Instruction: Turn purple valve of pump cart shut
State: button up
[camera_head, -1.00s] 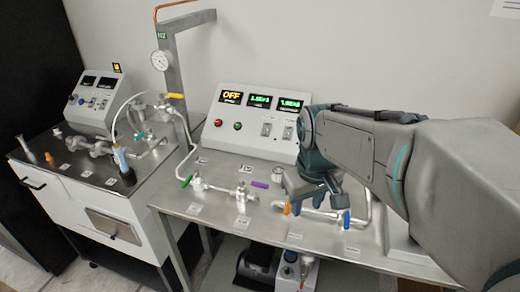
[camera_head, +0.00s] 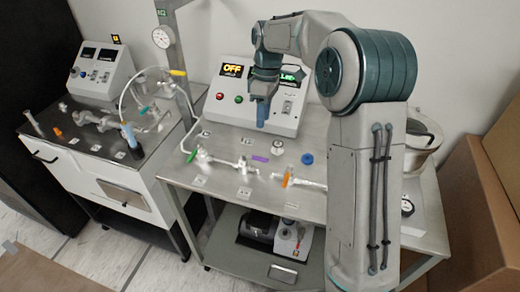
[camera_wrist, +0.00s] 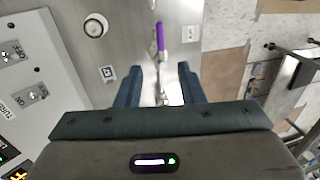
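The purple valve handle (camera_head: 260,158) is a short flat bar on the pump cart's metal top, by the glass and metal pipework in the head view. In the wrist view the purple handle (camera_wrist: 160,37) points straight up the picture, just beyond my fingertips and between their lines. My gripper (camera_wrist: 160,70) is open with nothing between its fingers. In the head view my gripper (camera_head: 262,118) points down in front of the control box, above and behind the handle, apart from it.
The control box (camera_head: 230,105) reads OFF and stands close behind my gripper. A green handle (camera_head: 191,156), an orange handle (camera_head: 286,178) and a blue knob (camera_head: 307,158) are on the same cart. A second cart (camera_head: 110,165) stands left. Cardboard boxes (camera_head: 470,190) are at right.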

aim_at(255, 159)
jog(key=f, duration=0.4)
jog(key=s+f+p, duration=0.1)
jog(key=f, duration=0.3)
jog(key=s+a+f, duration=0.1)
jog(key=f, duration=0.3)
jog(key=shift+s+f+p, duration=0.15)
jog(key=shift+f+p, duration=0.05)
jog(key=shift+p, duration=0.2)
grip_shut()
